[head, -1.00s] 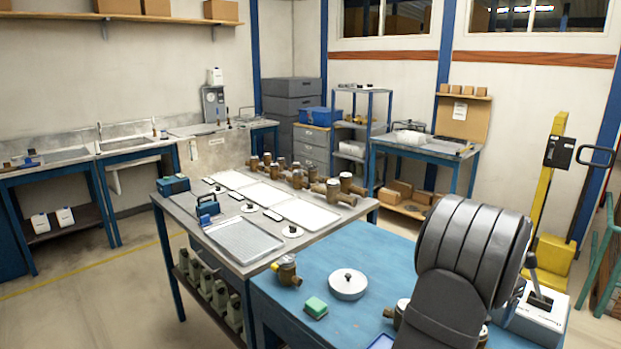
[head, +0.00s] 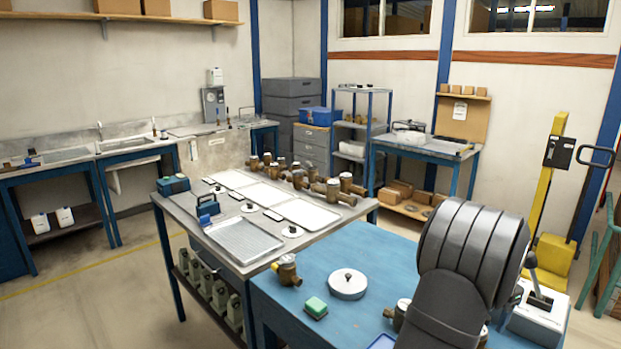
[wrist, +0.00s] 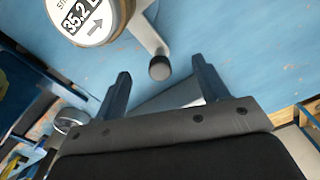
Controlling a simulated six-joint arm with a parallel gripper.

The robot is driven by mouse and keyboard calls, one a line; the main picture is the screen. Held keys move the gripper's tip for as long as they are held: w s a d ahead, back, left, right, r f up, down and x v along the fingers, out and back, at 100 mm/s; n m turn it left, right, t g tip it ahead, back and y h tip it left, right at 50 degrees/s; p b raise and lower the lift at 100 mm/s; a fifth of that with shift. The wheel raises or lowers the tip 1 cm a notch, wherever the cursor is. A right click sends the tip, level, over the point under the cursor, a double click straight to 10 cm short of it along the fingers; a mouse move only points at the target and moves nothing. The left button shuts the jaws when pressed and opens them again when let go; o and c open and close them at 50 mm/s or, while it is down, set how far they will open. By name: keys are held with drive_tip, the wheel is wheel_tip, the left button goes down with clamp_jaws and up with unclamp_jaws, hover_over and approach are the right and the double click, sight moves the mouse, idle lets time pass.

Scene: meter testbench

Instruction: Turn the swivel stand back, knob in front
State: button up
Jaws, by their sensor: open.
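In the wrist view, part of the swivel stand shows as a pale metal arm (wrist: 148,36) ending in a dark round knob (wrist: 159,67). A round meter face (wrist: 88,18) reading 35.2 with an arrow is at the arm's upper left, cut off by the frame edge. My gripper (wrist: 160,84) is open, its two dark fingers apart, with the knob just beyond and between the fingertips. I cannot tell whether anything touches the knob. In the head view my dark arm hides the stand and the gripper.
The blue table (head: 325,255) bears a round white piece with a black knob (head: 348,284), a green sponge (head: 315,307) and a brass meter (head: 287,270). A white box with a lever (head: 540,306) stands right of my arm. Blue tabletop around the stand's knob is clear.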

drive_tip(key=shift+c, duration=0.7)
drive_tip(key=shift+s+d, duration=0.45)
drive_tip(key=shift+s, duration=0.2)
drive_tip(key=shift+s+d, duration=0.4)
drive_tip(key=shift+s, duration=0.3)
drive_tip(key=shift+s+d, duration=0.15)
drive_tip(key=shift+s, duration=0.05)
drive_tip(key=shift+s+d, duration=0.15)
drive_tip(key=shift+s, duration=0.7)
drive_tip(key=shift+s+d, duration=0.1)
drive_tip(key=shift+s, duration=0.7)
drive_tip(key=o, duration=0.4)
drive_tip(key=shift+o, duration=0.2)
